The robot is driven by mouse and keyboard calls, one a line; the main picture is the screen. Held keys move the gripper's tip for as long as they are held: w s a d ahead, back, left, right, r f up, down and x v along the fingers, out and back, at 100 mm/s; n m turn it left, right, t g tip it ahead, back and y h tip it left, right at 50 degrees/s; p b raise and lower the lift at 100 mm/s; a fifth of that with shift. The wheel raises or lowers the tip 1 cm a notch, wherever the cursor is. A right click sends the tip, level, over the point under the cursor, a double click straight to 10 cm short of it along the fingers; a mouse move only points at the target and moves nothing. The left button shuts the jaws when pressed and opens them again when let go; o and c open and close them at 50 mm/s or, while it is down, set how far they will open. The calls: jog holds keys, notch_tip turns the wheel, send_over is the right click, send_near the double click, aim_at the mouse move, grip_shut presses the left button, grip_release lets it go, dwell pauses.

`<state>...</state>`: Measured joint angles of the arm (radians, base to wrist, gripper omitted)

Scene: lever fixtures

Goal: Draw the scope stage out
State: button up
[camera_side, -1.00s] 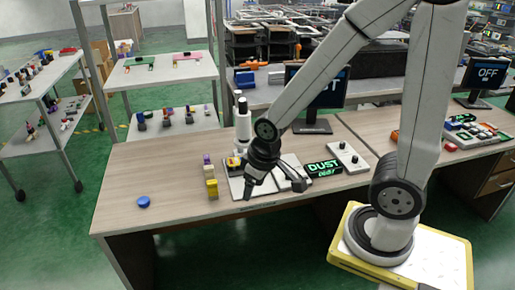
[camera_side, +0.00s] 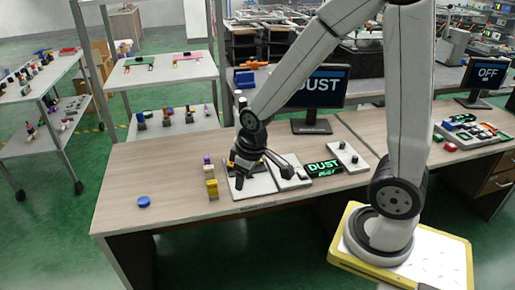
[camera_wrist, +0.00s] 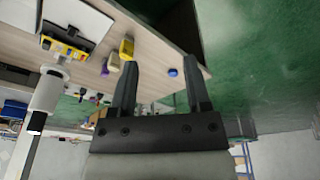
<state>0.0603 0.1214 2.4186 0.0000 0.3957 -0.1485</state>
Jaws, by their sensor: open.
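The scope (camera_wrist: 46,95) is a white upright tube on a pale base plate, at the left in the wrist view. A yellow and black block, apparently its stage (camera_wrist: 66,48), sits at its foot. In the side view my arm hides most of the scope (camera_side: 240,104), and only bits of yellow show behind my gripper (camera_side: 263,176). My gripper is open and empty over the pale plate, in front of the scope. In the wrist view the gap between its fingers (camera_wrist: 159,85) lies well to the right of the scope and stage.
Yellow and tan blocks (camera_side: 211,188) stand just left of the plate. A blue disc (camera_side: 143,201) lies farther left. A green-lit DUST sign (camera_side: 323,168), a white switch box (camera_side: 347,157) and a DUST monitor (camera_side: 318,88) are to the right. The table's front left is mostly clear.

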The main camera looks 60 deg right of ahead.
jog(key=w+d+f+n, duration=0.2)
jog(key=w+d+f, duration=0.3)
jog(key=d, duration=0.3)
jog(key=w+d+f+n+g, duration=0.1)
jog(key=w+d+f+n, duration=0.2)
jog(key=d, duration=0.6)
jog(key=w+d+f+n+g, duration=0.1)
jog(key=w+d+f+n, duration=0.1)
jog(key=w+d+f, duration=0.5)
jog(key=shift+w+d+n, duration=0.1)
jog(key=shift+d+n, duration=0.2)
jog(key=shift+d, duration=0.5)
jog(key=shift+d+f, duration=0.3)
jog(key=shift+d, duration=0.2)
jog(key=shift+f, duration=3.9)
grip_shut()
